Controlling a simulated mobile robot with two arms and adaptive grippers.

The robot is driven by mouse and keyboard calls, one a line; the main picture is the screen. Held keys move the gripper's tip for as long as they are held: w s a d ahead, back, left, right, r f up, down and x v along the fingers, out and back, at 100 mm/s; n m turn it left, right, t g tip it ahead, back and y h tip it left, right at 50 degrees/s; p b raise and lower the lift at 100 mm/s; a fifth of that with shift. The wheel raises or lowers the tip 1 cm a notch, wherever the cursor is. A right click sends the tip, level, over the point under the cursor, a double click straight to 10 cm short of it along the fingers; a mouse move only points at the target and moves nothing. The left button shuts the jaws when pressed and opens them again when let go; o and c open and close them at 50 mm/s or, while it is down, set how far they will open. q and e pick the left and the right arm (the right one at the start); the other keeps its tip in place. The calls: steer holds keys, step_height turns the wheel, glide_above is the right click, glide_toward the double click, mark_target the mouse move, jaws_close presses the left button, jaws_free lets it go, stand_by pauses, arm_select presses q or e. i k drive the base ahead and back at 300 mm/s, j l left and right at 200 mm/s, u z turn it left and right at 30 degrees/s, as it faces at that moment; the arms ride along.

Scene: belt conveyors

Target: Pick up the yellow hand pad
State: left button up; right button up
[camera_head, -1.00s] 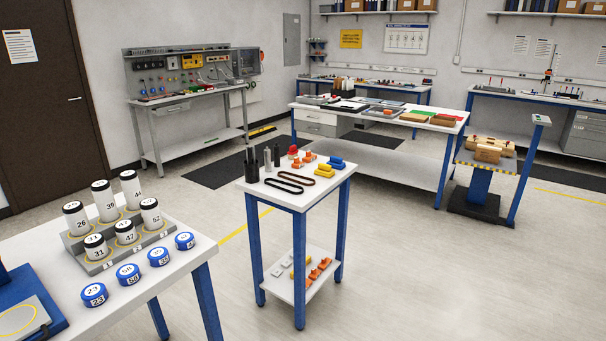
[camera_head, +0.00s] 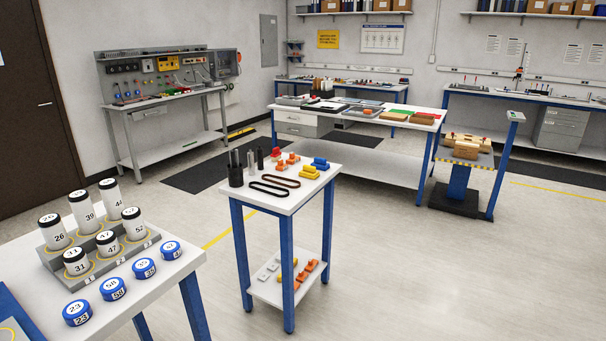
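Yellow pieces (camera_head: 309,173) lie on the top of the small white table (camera_head: 289,200) in the middle of the view, near its back right edge. They are small at this distance, and I cannot tell for certain which piece is the hand pad. Blue pieces (camera_head: 320,163) lie just behind them and orange pieces (camera_head: 281,163) to their left. Neither of my grippers shows in this view.
Black belts (camera_head: 268,190) and a dark holder (camera_head: 236,177) share the small table's top. Its lower shelf holds orange and pale pieces. A table (camera_head: 165,286) with numbered jars and blue lids stands at lower left. Floor is clear on the right.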

mark_target(309, 172)
steer(key=z, duration=1.8)
steer(key=u, duration=1.8)
steer(key=i+z, duration=0.35)
steer(key=i, duration=0.35)
steer(key=i+l+z, duration=0.25)
steer(key=i, duration=0.5)
steer(key=i+j+z, duration=0.1)
steer(key=i+z, duration=0.15)
steer(key=i, duration=0.5)
steer(key=i+j+z, duration=0.2)
steer(key=i, duration=0.55)
steer(key=i+l, duration=0.15)
steer(key=i, duration=0.4)
steer(key=i+l+u, duration=0.1)
steer(key=i, duration=0.45)
steer(key=i+l, duration=0.25)
steer(key=i, duration=0.3)
steer(key=j+u, duration=0.05)
